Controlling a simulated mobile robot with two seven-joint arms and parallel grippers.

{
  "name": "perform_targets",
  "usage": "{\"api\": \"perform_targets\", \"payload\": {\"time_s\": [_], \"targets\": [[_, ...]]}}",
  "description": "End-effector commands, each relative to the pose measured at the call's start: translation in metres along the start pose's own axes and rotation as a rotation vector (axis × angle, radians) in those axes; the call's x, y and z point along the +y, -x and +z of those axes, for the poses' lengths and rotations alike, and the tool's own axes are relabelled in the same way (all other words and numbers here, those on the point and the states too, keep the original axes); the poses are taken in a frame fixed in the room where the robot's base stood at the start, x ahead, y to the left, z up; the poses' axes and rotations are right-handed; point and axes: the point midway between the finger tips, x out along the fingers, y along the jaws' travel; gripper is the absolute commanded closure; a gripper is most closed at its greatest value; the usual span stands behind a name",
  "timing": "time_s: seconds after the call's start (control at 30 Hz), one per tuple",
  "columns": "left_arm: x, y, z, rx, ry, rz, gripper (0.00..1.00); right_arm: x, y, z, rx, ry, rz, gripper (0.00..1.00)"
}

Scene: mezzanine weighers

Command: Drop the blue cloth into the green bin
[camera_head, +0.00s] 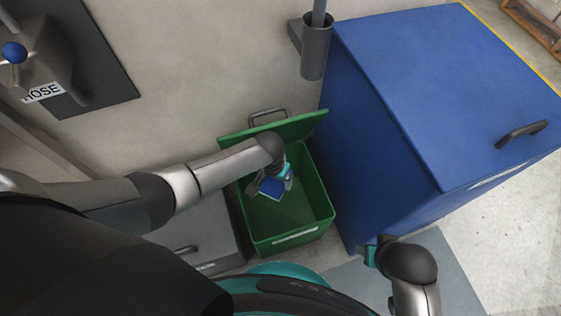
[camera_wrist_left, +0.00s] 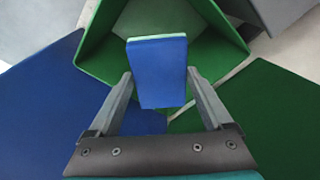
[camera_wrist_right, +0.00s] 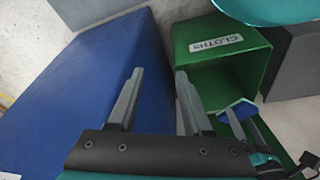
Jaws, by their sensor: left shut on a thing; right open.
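The green bin (camera_head: 254,217) stands against the wall with its lid (camera_head: 300,126) up, and its inside looks empty apart from what hangs over it. My left gripper (camera_head: 272,180) is over the bin's opening, shut on the blue cloth (camera_head: 271,188). In the left wrist view the cloth (camera_wrist_left: 158,72) is a flat folded block with a pale green edge, held between the fingers above the bin. The bin's front (camera_wrist_right: 212,42) carries a CLOTHS label in the right wrist view. My right gripper (camera_wrist_right: 159,75) is open and empty, beside the blue cabinet.
A large blue cabinet (camera_head: 440,90) stands close to the right of the bin. A grey box (camera_head: 205,240) is close on its left. A dark tube holder (camera_head: 316,50) is on the wall behind. Pale floor (camera_head: 510,240) is clear at the right.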

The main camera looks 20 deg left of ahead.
Motion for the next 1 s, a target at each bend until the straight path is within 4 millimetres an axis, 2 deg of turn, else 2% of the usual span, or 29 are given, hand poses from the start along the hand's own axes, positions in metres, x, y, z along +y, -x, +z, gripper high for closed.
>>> {"api": "perform_targets", "payload": {"time_s": [0.27,0.53,0.8,1.0], "targets": [[0.000,-0.011,0.002,-0.001,0.000,0.000,0.68,0.001,0.013,-0.009,0.027,-0.001,0.002,0.50],[0.000,-0.027,0.004,0.000,0.000,0.000,0.68,0.002,0.047,-0.025,0.083,-0.003,0.005,0.50],[0.000,-0.053,0.007,-0.001,0.000,0.000,0.68,-0.015,0.066,-0.054,0.304,0.015,-0.038,0.50],[0.000,-0.057,0.007,-0.001,0.001,0.000,0.68,-0.031,0.058,-0.071,0.438,0.022,-0.078,0.50]]}}
